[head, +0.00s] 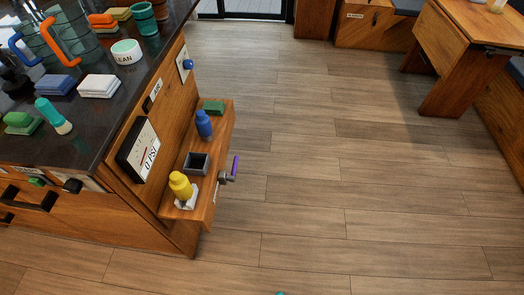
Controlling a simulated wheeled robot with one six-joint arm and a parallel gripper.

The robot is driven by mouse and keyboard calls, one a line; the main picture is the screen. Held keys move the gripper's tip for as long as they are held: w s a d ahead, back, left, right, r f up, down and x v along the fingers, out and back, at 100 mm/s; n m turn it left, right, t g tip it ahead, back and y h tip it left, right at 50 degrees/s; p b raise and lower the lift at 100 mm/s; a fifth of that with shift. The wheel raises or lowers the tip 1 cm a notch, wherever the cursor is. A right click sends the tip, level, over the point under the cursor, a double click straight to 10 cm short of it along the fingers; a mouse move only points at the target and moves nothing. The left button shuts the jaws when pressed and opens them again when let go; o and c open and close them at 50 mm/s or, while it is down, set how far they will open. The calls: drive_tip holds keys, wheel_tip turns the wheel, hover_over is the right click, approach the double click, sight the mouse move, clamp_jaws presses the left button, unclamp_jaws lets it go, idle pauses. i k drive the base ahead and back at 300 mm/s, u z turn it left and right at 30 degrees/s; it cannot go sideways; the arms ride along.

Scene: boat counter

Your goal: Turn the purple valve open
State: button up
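The purple valve (235,167) is in the head view, on the right-hand outer side of a small wooden shelf at the end of the counter. Its purple handle stands close to upright, slightly tilted, on a grey fitting (226,177). A white gauge with a black frame (140,150) is on the counter's end panel and seems to read "0 PSI".
The wooden shelf (222,128) holds a yellow bottle (181,186), a dark square cup, a blue bottle (204,125) and a green block. The dark counter (95,120) carries sponges and containers. The wood floor (330,170) right of the valve is clear. A wooden table (470,40) stands at upper right.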

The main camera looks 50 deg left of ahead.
sight(234, 170)
drive_tip(key=i, duration=0.1)
drive_tip(key=u, duration=1.7)
drive_tip(key=k, duration=0.4)
drive_tip(key=u, duration=1.1)
drive_tip(key=i, duration=1.2)
drive_tip(key=z, duration=0.8)
